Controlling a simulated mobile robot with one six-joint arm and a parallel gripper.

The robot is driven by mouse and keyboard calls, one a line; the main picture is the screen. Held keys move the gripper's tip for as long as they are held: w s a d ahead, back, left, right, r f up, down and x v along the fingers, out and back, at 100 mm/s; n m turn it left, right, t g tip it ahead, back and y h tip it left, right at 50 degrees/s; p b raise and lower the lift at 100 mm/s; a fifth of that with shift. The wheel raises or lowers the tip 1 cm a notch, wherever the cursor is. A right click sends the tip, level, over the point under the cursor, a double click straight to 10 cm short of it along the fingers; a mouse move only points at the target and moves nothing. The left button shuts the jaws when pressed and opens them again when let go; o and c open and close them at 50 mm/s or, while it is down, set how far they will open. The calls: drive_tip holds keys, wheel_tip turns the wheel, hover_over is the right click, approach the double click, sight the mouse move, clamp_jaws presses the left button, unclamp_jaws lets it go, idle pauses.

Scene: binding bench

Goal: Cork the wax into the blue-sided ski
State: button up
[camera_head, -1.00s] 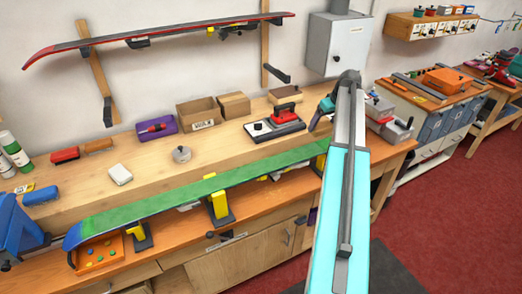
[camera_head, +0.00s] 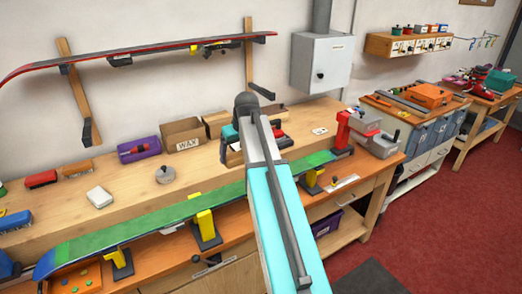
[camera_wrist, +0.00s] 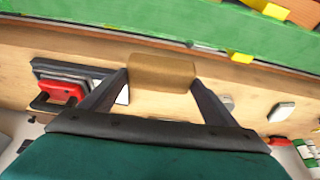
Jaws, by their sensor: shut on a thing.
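The ski (camera_head: 135,222) lies base up along the front of the bench, with a green base and a blue tip at the left end. Its green base also crosses the top of the wrist view (camera_wrist: 120,35). My gripper (camera_wrist: 160,80) is shut on a tan cork block (camera_wrist: 162,66), held between its fingertips. In the wrist view the cork appears just below the ski's edge, over the wooden bench; I cannot tell its height. In the head view my arm hides most of the gripper.
A red waxing iron (camera_wrist: 62,92), a wax box (camera_head: 184,134), a round tin (camera_head: 165,174) and a white block (camera_head: 99,197) stand on the bench behind the ski.

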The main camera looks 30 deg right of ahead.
drive_tip(key=s+a+f+b, duration=0.1)
drive_tip(key=s+a+b, duration=0.1)
drive_tip(key=a, duration=1)
drive_tip(key=s+a+b, duration=0.1)
drive_tip(key=a+b, duration=0.1)
drive_tip(key=a, duration=1)
drive_tip(key=shift+s+f+b, duration=0.35)
drive_tip(key=shift+b, duration=0.05)
drive_tip(key=shift+d, duration=0.1)
